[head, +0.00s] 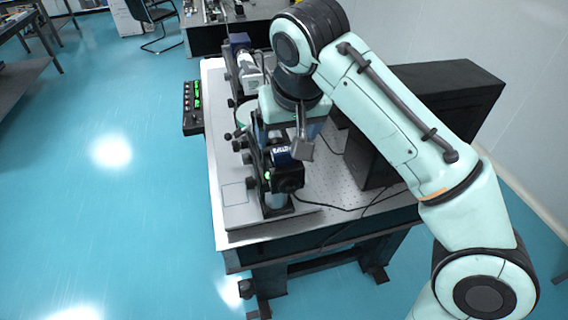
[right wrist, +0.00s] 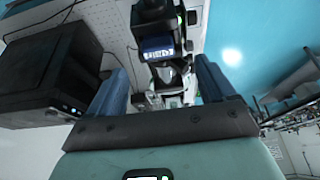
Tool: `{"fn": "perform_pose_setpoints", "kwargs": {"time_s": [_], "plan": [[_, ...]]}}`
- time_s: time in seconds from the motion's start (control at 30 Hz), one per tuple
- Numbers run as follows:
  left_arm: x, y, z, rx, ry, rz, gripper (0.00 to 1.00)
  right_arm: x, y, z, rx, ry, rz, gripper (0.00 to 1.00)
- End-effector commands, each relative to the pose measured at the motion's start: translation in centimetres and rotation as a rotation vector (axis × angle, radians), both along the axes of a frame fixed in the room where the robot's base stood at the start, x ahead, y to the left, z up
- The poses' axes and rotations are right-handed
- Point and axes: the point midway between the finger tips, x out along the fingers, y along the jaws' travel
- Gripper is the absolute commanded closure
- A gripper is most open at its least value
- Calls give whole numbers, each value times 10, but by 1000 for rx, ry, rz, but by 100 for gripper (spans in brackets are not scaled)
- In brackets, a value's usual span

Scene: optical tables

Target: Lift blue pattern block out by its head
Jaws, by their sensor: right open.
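A small blue block with white markings (head: 282,155), which looks like the blue pattern block, sits in a black upright instrument on the optical table. In the right wrist view the blue block (right wrist: 158,49) shows ahead of the jaws, between the lines of the two fingers. My right gripper (head: 287,135) is above and close to the instrument, partly hidden by its own wrist. Its two blue fingers stand wide apart in the right wrist view (right wrist: 161,75), with nothing gripped. I cannot tell the exact gap from fingers to block. My left gripper is not in view.
The optical table (head: 335,187) carries a large black box (head: 440,100) at right and loose black cables. Another instrument with a blue top (head: 239,42) stands farther back. A black control box with green lights (head: 192,107) is at the left edge.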

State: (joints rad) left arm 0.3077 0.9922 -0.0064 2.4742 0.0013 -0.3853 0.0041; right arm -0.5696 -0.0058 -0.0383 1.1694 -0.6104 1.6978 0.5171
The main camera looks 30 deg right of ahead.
Motion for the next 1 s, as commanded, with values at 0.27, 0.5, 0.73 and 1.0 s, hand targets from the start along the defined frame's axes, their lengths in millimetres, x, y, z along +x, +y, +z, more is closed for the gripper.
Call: {"fn": "perform_pose_setpoints", "kwargs": {"time_s": [0.27, 0.5, 0.73, 1.0], "plan": [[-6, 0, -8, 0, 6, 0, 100, 9, -3, -22, -1, 0, 0, 17], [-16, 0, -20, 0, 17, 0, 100, 20, -10, -55, -1, 1, 1, 17], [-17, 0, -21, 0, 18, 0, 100, 25, -11, -64, -1, -2, 1, 17], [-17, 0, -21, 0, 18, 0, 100, 25, -11, -63, -1, -3, 1, 59]]}}
